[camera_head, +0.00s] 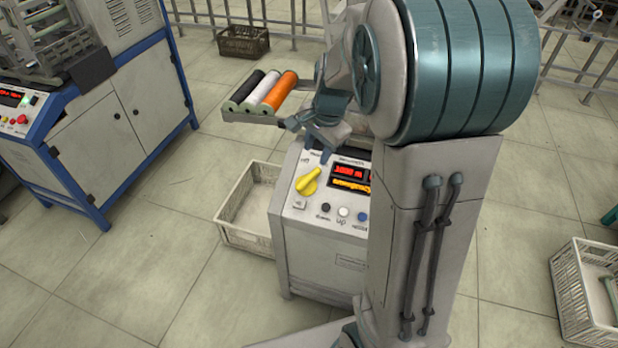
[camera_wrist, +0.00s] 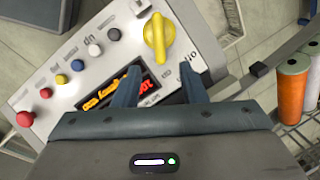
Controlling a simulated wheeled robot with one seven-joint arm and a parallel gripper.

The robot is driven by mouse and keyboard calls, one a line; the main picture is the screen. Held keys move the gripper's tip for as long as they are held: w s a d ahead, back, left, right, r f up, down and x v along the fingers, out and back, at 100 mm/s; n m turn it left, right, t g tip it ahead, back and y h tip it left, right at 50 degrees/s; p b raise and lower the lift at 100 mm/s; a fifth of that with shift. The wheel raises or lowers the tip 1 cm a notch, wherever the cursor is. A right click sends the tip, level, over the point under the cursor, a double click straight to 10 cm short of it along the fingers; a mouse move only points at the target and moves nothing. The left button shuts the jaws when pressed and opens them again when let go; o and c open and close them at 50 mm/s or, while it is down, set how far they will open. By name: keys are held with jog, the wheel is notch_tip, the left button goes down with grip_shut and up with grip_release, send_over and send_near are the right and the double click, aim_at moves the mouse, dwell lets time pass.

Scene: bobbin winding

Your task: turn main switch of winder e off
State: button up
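The yellow main switch (camera_head: 308,182) is a rotary knob on the sloped top panel of the grey winder (camera_head: 318,250). Its handle points up and to the right in the head view. In the wrist view the yellow switch (camera_wrist: 158,38) lies just beyond the fingertips, near the panel's top edge. My gripper (camera_head: 316,150) is over the panel's upper edge, close to the switch. In the wrist view my gripper (camera_wrist: 161,74) is open, with a clear gap between its two fingers and nothing in it. I cannot read the winder's letter.
Push buttons (camera_head: 343,212) and a lit display (camera_head: 350,178) sit beside the switch. Orange, white and black spools (camera_head: 268,92) lie on a rack behind. A pale crate (camera_head: 232,232) stands left of the winder. A blue-framed machine (camera_head: 120,125) is farther left, with open floor between.

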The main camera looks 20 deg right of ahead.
aim_at(310, 175)
jog(key=b+x, duration=0.2)
jog(key=x, duration=0.9)
jog(key=shift+f+b, duration=0.1)
jog(key=shift+b, duration=0.2)
grip_shut()
